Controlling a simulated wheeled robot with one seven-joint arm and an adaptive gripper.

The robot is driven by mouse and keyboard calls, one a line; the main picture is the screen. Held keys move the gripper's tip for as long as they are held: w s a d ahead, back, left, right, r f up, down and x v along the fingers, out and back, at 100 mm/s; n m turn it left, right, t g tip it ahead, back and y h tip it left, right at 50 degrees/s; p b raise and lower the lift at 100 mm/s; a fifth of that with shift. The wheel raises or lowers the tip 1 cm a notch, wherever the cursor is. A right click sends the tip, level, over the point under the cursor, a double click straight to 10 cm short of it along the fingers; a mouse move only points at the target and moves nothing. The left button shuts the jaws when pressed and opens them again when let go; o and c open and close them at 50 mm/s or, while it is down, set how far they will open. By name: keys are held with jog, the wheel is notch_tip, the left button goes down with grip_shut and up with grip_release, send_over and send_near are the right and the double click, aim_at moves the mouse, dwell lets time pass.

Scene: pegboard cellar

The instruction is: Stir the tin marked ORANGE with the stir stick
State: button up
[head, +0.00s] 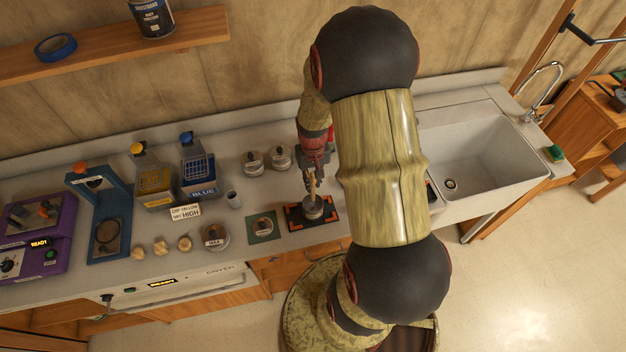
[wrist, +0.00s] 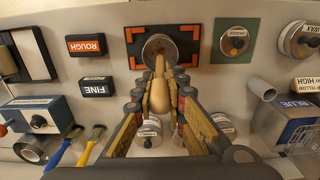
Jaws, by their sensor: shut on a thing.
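My gripper (head: 313,172) is shut on the wooden stir stick (wrist: 159,92), which has a thick rounded part between the fingers. The stick points down at an open grey tin (head: 313,207), which stands on a black mat (head: 332,222) with orange corner marks. In the wrist view the stick's far end overlaps the tin (wrist: 152,46); I cannot tell how deep it reaches. No label shows on this tin.
Two labelled tins (head: 252,162) (head: 279,156) stand behind. ROUGH (wrist: 86,45) and FINE (wrist: 96,90) blocks and brushes (wrist: 90,145) lie at the wrist view's left. A sink (head: 475,150) is right.

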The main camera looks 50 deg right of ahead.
aim_at(312, 194)
jog(key=shift+f+b, duration=2.6)
jog(key=shift+f, duration=1.3)
jog(key=shift+w+a, duration=0.1)
jog(key=shift+a, duration=0.05)
